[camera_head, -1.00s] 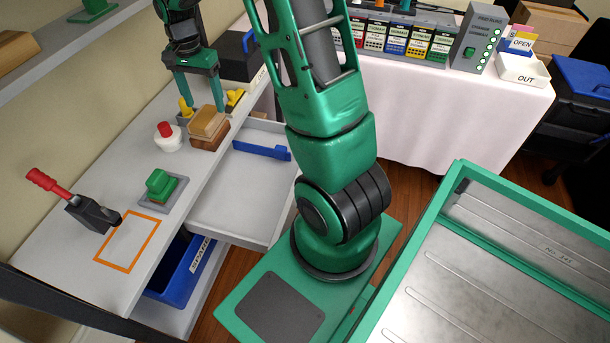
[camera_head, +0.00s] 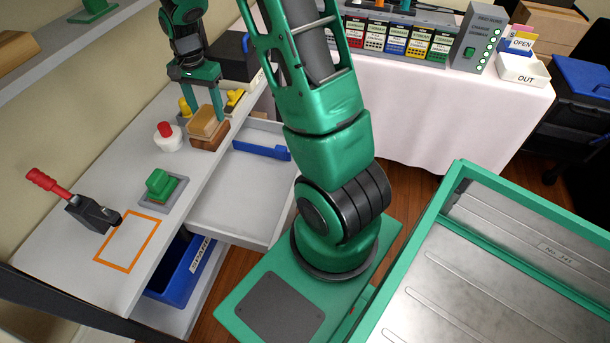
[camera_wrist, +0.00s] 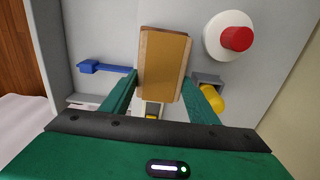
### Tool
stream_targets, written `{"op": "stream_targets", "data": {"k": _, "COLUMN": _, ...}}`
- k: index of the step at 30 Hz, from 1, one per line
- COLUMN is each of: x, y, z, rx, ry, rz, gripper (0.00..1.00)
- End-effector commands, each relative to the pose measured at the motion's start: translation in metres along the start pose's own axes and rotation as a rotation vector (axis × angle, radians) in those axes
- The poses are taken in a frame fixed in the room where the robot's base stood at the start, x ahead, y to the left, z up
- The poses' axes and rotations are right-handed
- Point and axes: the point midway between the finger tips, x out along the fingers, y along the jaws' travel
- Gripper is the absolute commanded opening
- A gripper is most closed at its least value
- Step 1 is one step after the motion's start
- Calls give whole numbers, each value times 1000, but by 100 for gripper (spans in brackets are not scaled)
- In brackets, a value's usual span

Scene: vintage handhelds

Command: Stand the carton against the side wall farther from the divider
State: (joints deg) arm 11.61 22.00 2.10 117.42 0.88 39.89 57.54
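The carton appears to be the tan-topped brown block (camera_head: 205,124) on the white worktop; no label shows on it. It also shows in the wrist view (camera_wrist: 163,65). My gripper (camera_head: 204,112) points down over it, fingers apart on either side. In the wrist view my gripper (camera_wrist: 161,78) has a fingertip close to each long edge of the block; I cannot tell whether they touch. The drawer (camera_head: 232,200) below the worktop is pulled open. A blue divider (camera_head: 262,150) stands near its far end, and it also shows in the wrist view (camera_wrist: 105,68).
Close to the block are a white pot with a red knob (camera_head: 167,138) and yellow items (camera_head: 235,98). A green-topped device (camera_head: 160,185) and a red-handled tool (camera_head: 85,208) stand nearer. The drawer floor on the near side of the divider is clear.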

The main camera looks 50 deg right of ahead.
Motion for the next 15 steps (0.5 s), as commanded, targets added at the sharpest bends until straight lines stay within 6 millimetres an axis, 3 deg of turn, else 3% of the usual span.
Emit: {"op": "stream_targets", "data": {"k": 15, "x": -18, "y": 0, "z": 0, "rx": 0, "ry": 1, "rz": -1, "gripper": 5}}
